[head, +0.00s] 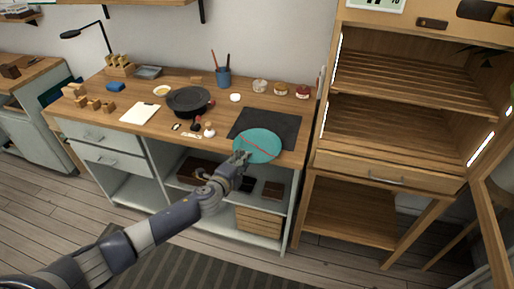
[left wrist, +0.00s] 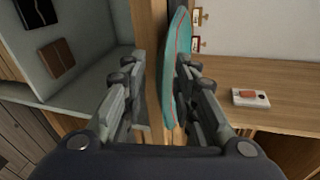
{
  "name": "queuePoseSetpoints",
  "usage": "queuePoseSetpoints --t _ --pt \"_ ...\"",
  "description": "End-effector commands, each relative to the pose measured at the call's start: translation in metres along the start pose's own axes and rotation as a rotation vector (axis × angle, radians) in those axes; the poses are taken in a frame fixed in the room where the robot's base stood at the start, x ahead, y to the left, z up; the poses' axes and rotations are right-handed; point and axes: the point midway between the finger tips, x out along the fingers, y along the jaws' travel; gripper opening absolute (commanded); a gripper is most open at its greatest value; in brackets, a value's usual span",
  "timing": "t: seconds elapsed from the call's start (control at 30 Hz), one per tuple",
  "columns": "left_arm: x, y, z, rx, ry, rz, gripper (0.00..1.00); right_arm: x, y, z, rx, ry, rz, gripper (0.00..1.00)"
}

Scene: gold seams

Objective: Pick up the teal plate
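The teal plate (head: 262,143), marked with a thin red line, lies at the front of a dark mat on the workbench. Its front rim appears to reach past the bench edge. My left gripper (head: 240,158) is at the plate's front-left rim. In the left wrist view the plate (left wrist: 178,60) shows nearly edge-on, beyond and partly behind the right-hand finger. The left gripper's fingers (left wrist: 156,95) are apart, with the rim and bench edge seen in the gap. Whether a finger touches the plate cannot be told. My right gripper is not in view.
The dark mat (head: 280,122) lies on the wooden workbench (head: 140,122). A wooden shelf unit (head: 390,175) stands close on the right. Open shelves lie below the bench top.

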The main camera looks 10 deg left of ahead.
Motion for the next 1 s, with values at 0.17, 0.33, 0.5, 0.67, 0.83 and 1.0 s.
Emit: queuePoseSetpoints --t 0.17,0.33,0.5,0.67,0.83,1.0 --pt "0.0 0.0 0.0 0.0 0.0 0.0 0.0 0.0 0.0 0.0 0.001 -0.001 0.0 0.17" --pt "0.0 -0.001 0.0 -0.001 0.0 -0.002 0.0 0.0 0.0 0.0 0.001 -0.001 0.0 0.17" --pt "0.0 -0.002 0.0 -0.001 0.0 -0.002 0.0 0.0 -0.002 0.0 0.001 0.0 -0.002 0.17" --pt "-0.002 -0.01 0.001 0.0 0.001 -0.005 0.0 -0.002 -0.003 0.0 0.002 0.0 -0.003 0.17" --pt "-0.008 -0.033 0.004 0.0 0.001 -0.008 0.0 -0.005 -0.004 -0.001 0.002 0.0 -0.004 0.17" --pt "-0.036 -0.029 -0.008 -0.002 0.004 -0.001 0.0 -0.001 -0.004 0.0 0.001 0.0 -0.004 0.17"
